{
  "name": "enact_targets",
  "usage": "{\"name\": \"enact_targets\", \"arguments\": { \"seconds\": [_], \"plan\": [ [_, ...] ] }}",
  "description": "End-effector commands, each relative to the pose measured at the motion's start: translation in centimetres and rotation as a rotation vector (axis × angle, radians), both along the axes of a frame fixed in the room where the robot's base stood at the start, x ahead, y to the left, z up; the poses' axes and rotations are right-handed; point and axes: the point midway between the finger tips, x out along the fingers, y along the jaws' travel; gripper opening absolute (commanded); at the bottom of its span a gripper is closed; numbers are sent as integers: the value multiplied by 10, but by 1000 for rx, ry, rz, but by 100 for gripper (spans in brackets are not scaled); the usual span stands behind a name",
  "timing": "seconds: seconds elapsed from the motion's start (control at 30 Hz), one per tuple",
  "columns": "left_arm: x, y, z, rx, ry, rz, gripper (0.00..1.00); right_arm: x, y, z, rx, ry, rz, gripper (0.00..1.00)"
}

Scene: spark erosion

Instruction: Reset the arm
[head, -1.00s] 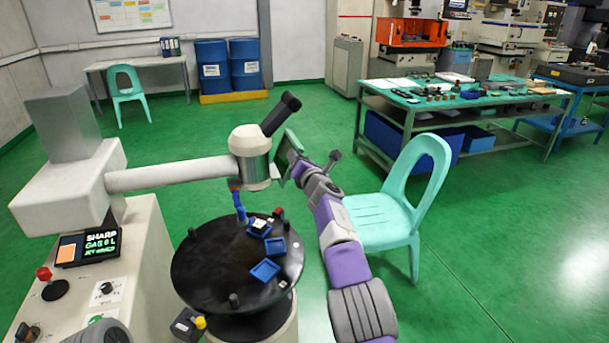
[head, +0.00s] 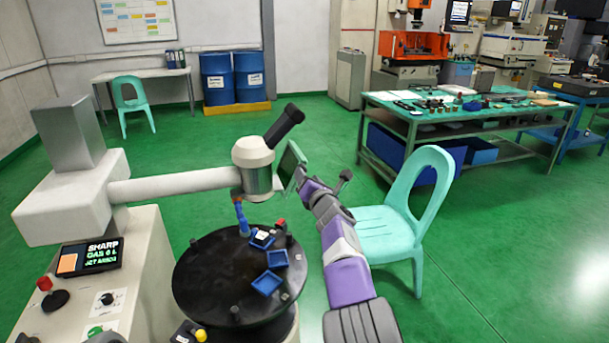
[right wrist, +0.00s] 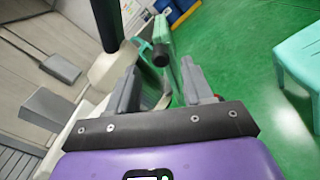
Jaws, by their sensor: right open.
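The white machine arm (head: 175,184) reaches right from a grey and white column (head: 68,200). Its round head (head: 254,160), with a black angled tube (head: 284,125) and a blue nozzle (head: 242,216), stands over the black round table (head: 205,285). A green panel (head: 291,166) is at the head's right side. My right gripper (head: 300,180) is at this panel, right of the head. In the right wrist view the right gripper (right wrist: 160,88) has its fingers apart, with the green panel (right wrist: 163,32) and a dark knob (right wrist: 160,56) beyond them. Contact cannot be told. My left gripper is not in view.
Small blue trays (head: 266,283) lie on the round table. A control screen (head: 90,256) and red button (head: 44,284) are at left. A turquoise chair (head: 425,185) stands close right of my right arm. A workbench (head: 400,125) is behind; green floor is clear at right.

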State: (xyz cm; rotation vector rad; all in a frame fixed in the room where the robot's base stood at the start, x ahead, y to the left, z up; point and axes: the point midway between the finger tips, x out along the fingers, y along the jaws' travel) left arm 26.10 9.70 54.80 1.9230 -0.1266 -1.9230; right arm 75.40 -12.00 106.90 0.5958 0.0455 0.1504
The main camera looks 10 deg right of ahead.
Motion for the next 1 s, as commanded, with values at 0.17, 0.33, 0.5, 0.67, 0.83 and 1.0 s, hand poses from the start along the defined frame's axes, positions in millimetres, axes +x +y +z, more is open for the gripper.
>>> {"name": "enact_targets", "arguments": {
  "seconds": [0.17,0.33,0.5,0.67,0.83,1.0],
  "plan": [
    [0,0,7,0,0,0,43,1,-21,-49,147,112,-43,51],
    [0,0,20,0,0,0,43,-19,-58,-158,512,349,-173,51],
    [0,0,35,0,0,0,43,-75,-81,-273,941,592,-388,51],
    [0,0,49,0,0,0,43,-157,-82,-364,1346,789,-670,51],
    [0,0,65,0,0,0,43,-269,-60,-428,1752,944,-1064,51],
    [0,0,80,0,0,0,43,-384,-22,-448,2072,1013,-1535,51]
  ]
}}
